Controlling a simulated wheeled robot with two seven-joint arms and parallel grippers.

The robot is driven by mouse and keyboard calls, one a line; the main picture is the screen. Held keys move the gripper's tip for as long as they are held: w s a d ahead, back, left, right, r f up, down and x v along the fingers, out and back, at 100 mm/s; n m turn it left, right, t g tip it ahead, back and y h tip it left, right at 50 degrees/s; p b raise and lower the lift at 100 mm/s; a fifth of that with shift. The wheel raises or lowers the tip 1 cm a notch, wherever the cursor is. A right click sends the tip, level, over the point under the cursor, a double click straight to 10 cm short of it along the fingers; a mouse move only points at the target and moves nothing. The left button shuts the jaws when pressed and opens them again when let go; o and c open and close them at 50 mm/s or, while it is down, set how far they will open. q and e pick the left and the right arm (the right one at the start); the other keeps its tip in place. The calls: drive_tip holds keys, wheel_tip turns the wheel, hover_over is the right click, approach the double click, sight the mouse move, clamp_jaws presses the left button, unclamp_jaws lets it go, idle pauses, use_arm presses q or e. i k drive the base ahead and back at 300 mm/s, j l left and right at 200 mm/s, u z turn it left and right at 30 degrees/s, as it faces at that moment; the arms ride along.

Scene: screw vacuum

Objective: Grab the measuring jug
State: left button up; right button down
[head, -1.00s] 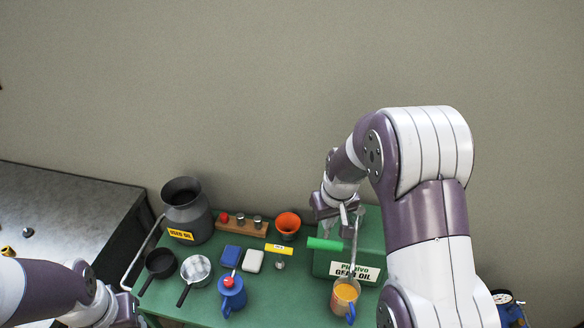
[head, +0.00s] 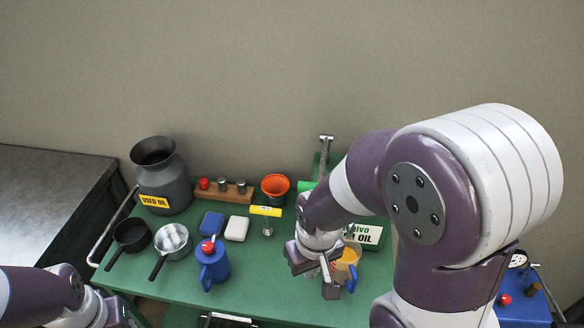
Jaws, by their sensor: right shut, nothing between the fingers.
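The measuring jug (head: 350,258) holds orange liquid and has a blue handle at its lower right. It stands at the front right of the green bench in the head view, partly hidden by my right gripper. My left arm is at the bottom left, and the fingers of my left gripper do not show clearly.
A blue can (head: 214,268), an orange cup (head: 274,187), pans and a used oil can (head: 160,180) stand to the left. Bench between blue can and gripper is clear.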

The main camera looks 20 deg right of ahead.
sight(343, 270)
drive_tip(key=z, duration=1.35)
drive_tip(key=i+l, duration=0.1)
drive_tip(key=l, duration=0.25)
drive_tip(key=i+l+z, duration=0.1)
drive_tip(key=l, duration=0.3)
drive_tip(key=i+l, duration=0.2)
drive_tip(key=l, duration=0.15)
drive_tip(key=k+z, duration=0.05)
